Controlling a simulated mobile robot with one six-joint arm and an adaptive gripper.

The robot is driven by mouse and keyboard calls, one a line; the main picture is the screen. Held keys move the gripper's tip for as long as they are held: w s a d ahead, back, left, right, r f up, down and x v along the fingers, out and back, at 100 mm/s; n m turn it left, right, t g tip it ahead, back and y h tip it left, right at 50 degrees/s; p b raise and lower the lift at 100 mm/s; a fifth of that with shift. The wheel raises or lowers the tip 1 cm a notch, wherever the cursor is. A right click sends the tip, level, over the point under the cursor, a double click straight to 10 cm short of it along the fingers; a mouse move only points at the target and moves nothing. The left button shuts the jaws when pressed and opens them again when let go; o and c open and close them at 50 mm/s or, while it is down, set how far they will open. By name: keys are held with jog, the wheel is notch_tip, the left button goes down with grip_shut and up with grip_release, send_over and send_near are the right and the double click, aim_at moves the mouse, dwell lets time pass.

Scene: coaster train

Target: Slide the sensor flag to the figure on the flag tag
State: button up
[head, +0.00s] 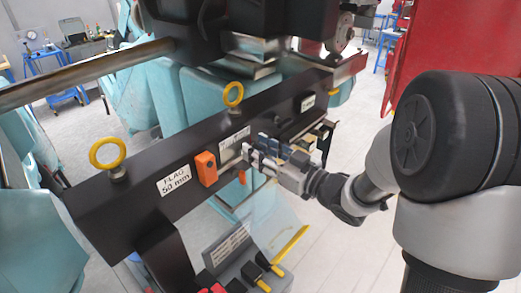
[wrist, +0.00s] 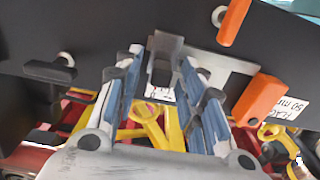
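The flag tag (head: 174,180) is a white label on the dark beam reading "FLAG 50 mm"; it shows partly, upside down, at the right of the wrist view (wrist: 293,105). A light grey plate (wrist: 225,70) lies on the beam beside an orange block (head: 206,168). A dark grey upright piece (wrist: 166,46), likely the sensor flag, stands at this plate. My gripper (head: 258,150) is at the beam, right of the orange block. In the wrist view its open fingers (wrist: 161,60) lie on either side of the dark piece, with gaps visible. The scale reading is not legible.
Yellow ring bolts (head: 107,154) stand on top of the beam. An orange lever (wrist: 235,20) and a dark knob (wrist: 50,70) stick out near the gripper. Below is a grey panel with red and black parts (head: 262,270). A red panel (head: 445,50) stands at right.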

jog(key=shift+c, duration=0.3)
grip_shut()
dwell(0.3)
